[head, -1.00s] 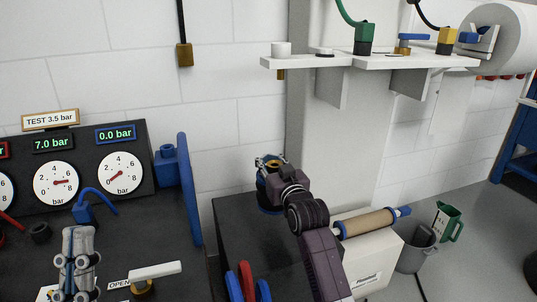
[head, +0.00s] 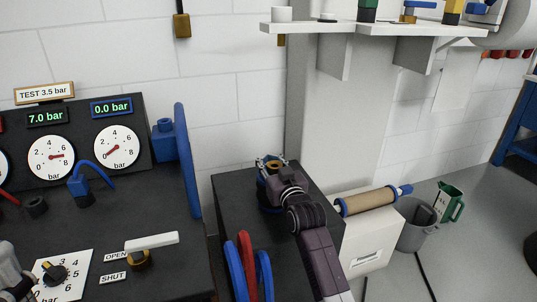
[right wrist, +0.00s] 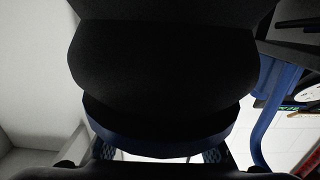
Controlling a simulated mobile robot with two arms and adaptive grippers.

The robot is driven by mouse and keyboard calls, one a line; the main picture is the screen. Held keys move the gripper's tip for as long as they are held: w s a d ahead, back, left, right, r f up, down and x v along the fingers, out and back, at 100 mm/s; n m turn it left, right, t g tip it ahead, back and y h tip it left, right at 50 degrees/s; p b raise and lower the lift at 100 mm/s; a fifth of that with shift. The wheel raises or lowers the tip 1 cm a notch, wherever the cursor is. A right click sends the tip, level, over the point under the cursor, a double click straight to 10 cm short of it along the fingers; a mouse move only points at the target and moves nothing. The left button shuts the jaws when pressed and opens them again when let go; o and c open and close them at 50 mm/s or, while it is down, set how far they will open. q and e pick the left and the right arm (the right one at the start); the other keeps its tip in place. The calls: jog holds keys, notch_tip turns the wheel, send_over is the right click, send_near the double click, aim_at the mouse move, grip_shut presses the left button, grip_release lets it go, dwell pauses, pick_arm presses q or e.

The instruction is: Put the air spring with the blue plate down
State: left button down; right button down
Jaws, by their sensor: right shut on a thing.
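My right gripper (head: 272,165) is shut on the air spring with the blue plate (head: 263,199), over the dark bench section right of the blue upright panel. My gripper and wrist hide much of the spring in the head view. In the right wrist view its black bellows (right wrist: 160,65) fills the middle, with the blue plate (right wrist: 160,143) below. I cannot tell whether the spring touches the dark top (head: 232,189). A grey part of my left arm or gripper (head: 12,275) shows at the lower left edge; its fingers cannot be made out.
Blue and red loops (head: 243,268) stand near the dark top's front left. The blue panel (head: 187,160) borders it on the left; a white cabinet (head: 365,245) with a brown roller (head: 368,201) stands right. A wall shelf (head: 345,29) hangs above. Gauges (head: 116,147) stand left.

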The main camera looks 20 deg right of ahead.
jog(key=shift+r, duration=0.15)
jog(key=c, duration=2.1)
grip_release()
jog(key=shift+f, duration=0.4)
jog(key=o, duration=0.6)
jog(key=shift+r, duration=0.1)
jog(key=shift+o, duration=0.2)
jog(key=shift+s, duration=0.1)
